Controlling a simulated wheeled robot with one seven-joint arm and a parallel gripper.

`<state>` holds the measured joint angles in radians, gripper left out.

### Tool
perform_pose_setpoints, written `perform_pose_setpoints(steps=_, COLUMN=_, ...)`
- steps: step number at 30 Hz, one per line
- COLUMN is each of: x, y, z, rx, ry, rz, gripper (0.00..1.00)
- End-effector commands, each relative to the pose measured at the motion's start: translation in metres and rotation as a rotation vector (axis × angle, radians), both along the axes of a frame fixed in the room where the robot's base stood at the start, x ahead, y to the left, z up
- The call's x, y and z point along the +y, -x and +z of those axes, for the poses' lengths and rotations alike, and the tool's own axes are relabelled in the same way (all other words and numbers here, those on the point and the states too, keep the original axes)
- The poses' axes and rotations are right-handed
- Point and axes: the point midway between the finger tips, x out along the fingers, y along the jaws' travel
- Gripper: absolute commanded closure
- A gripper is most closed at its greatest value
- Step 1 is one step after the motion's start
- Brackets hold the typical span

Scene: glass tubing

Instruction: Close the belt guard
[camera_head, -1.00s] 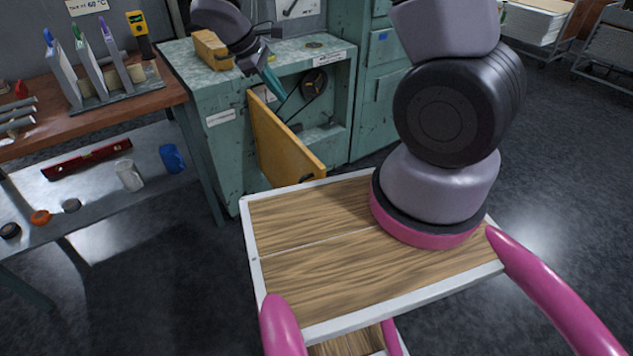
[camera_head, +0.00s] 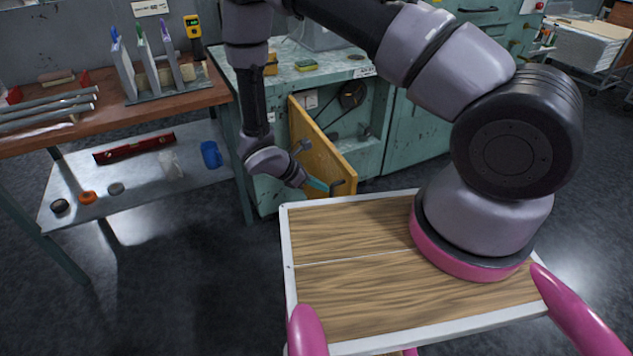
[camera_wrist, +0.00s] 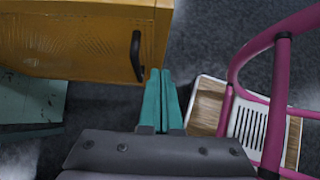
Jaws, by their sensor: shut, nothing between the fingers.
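The belt guard (camera_head: 322,145) is a yellow-orange hinged panel, swung open from the green cabinet (camera_head: 268,195). Its dark handle (camera_head: 338,184) is near the lower free corner. In the wrist view the guard (camera_wrist: 70,38) fills the upper left, with the black handle (camera_wrist: 136,56) upright near its right edge. My gripper (camera_head: 322,186) has teal fingers, shut and empty, just left of the handle in the head view. Contact with the guard cannot be told.
The opening behind the guard shows a dark pulley (camera_head: 352,95). A workbench (camera_head: 130,112) with a lower shelf stands at the left; a blue mug (camera_head: 211,154) is on the shelf. My own wooden-topped base is in front. Open floor lies between bench and base.

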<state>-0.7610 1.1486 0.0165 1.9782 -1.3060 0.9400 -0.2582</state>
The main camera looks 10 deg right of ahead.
Motion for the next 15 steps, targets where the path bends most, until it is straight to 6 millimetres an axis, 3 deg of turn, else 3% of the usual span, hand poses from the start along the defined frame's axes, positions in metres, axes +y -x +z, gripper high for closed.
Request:
perform_pose_setpoints(steps=7, x=-0.038, y=-0.009, z=-0.038, rx=0.003, ry=0.002, rz=-0.002, gripper=1.00)
perform_pose_setpoints(steps=15, x=-0.068, y=-0.018, z=-0.034, rx=-0.001, ry=0.000, rz=-0.003, gripper=1.00)
